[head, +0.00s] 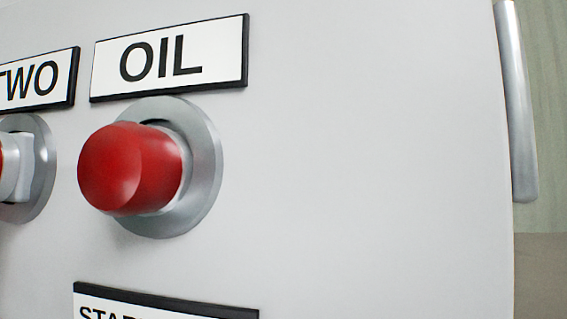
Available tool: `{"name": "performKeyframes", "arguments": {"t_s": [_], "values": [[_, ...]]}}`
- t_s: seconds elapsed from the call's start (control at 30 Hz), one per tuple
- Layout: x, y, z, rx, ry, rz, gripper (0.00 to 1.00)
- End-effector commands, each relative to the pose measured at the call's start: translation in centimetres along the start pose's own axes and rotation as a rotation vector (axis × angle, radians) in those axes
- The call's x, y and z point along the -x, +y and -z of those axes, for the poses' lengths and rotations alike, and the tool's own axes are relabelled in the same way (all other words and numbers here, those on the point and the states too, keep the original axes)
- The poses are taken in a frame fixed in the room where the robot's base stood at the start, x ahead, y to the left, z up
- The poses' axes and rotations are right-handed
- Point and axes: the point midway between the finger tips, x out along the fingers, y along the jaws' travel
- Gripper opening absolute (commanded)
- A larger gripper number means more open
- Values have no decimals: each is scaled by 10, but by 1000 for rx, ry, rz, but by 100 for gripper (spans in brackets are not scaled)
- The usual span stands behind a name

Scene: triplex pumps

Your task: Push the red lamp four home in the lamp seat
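A red lamp (125,168) with a rounded cap sits in a grey ring-shaped seat (205,150) on a light grey panel, under a label reading OIL (170,58). The red cap stands out from the panel. A dark gap shows at the top between the lamp and the ring. I cannot tell how deep the lamp sits, or whether it is the one called lamp four. My gripper is not in view.
At the left edge, a second grey ring (42,165) holds a pale collar and a sliver of red, under a label ending in TWO (35,80). Another label (150,305) is cut off below. A metal handle-like bar (517,100) stands at the panel's right edge. The panel's right part is bare.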

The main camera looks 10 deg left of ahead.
Motion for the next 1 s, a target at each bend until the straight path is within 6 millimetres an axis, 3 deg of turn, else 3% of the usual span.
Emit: {"name": "performKeyframes", "arguments": {"t_s": [0.27,0.3,0.6,0.87,1.0], "values": [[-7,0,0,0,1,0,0],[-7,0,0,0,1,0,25],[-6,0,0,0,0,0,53],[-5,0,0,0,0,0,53],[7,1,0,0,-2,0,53]]}}
